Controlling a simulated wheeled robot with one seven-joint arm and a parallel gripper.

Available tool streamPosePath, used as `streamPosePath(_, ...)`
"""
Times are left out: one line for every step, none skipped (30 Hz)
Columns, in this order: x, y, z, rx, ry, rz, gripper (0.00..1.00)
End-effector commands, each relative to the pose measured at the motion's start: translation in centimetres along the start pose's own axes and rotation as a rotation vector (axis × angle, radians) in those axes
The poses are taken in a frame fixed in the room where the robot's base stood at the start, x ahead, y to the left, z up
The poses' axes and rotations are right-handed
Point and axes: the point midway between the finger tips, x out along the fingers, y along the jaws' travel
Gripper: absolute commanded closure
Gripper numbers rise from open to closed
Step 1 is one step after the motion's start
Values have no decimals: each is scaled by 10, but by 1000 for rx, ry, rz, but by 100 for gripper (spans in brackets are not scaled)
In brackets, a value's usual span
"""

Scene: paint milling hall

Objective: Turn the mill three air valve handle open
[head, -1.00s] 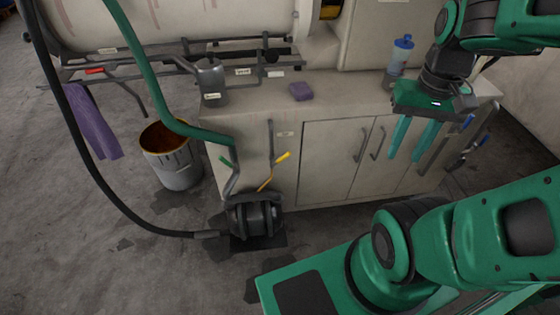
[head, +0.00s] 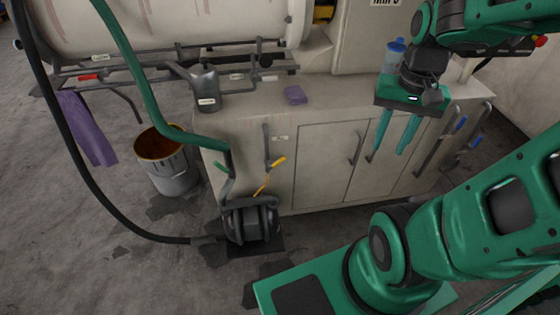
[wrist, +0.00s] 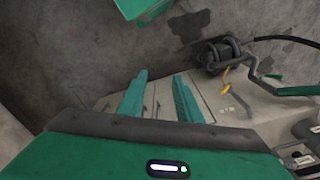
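Several coloured lever handles show, and their labels are too small to tell which one is the mill three air valve. A yellow handle (head: 277,162) and a green handle (head: 221,167) sit on pipes above the dark pump at the cabinet front. Blue handles (head: 461,125) are on pipes at the cabinet's right end. A red handle (head: 90,77) is on the pipework at left. My gripper (head: 387,155) points down in front of the cabinet doors, fingers apart and empty, touching no handle. In the wrist view, the yellow handle (wrist: 225,79) is beyond the open fingers.
The pump (head: 250,222) stands on the floor with a black hose and a green pipe. A bucket (head: 170,165) and a purple cloth (head: 86,128) are at left. A grey can (head: 206,92), purple sponge (head: 295,95) and blue-capped bottle (head: 394,57) stand on the cabinet top (head: 260,110).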

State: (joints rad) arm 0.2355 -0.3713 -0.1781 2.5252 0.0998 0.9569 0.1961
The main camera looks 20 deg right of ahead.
Motion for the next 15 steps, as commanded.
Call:
streamPosePath(7, -10, -13, 37, -2, -1, 68)
streamPosePath(11, -18, -20, 61, -2, -5, 68)
streamPosePath(17, -26, -30, 95, -1, -11, 68)
streamPosePath(21, -34, -37, 121, 1, -17, 68)
streamPosePath(26, -41, -44, 147, 0, -24, 68)
streamPosePath(33, -50, -52, 180, -2, -33, 68)
streamPosePath(38, -58, -59, 205, -4, -42, 68)
streamPosePath(44, -66, -65, 232, -5, -51, 68)
streamPosePath(52, -76, -72, 267, -11, -63, 68)
streamPosePath(58, -84, -78, 293, -16, -73, 68)
streamPosePath(64, -91, -83, 321, -20, -84, 68)
streamPosePath(72, -102, -90, 358, -30, -99, 68)
streamPosePath(79, -110, -95, 386, -37, -110, 68)
streamPosePath(86, -118, -99, 415, -46, -122, 68)
streamPosePath(95, -129, -104, 454, -58, -138, 68)
